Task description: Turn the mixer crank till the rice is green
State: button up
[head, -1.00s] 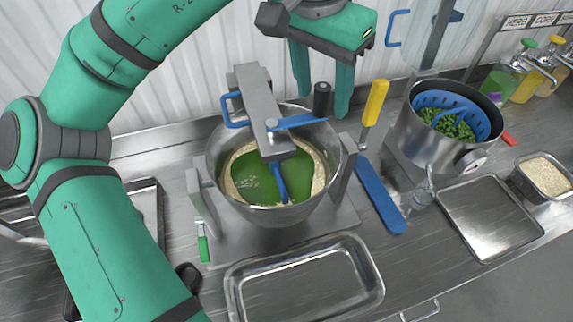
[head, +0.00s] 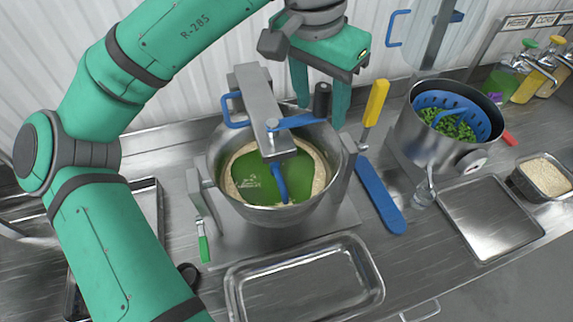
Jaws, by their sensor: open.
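The mixer bowl (head: 222,155) holds rice (head: 318,170) that shows as a pale ring around a large pool of green (head: 245,180) with a few whitish specks. A blue paddle (head: 279,185) dips into the green. The crank is a blue bar (head: 298,122) on top of the grey mixer arm (head: 256,98), with an upright black knob (head: 321,98) at its right end. My gripper (head: 320,116) is open and points down, its green fingers to the left and right of the knob in the picture. I cannot tell whether either finger touches it.
An empty steel tray (head: 232,290) lies in front of the mixer. Several bottles stand at the back right.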

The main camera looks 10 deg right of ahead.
jog(key=shift+f, duration=0.15)
jog(key=shift+r, duration=0.2)
jog(key=shift+r, duration=0.1)
jog(key=shift+r, duration=0.2)
dwell(0.4)
jog(key=shift+w, duration=0.15)
jog(key=c, duration=1)
jog(key=shift+d, duration=0.2)
jog(key=shift+a+f, duration=0.1)
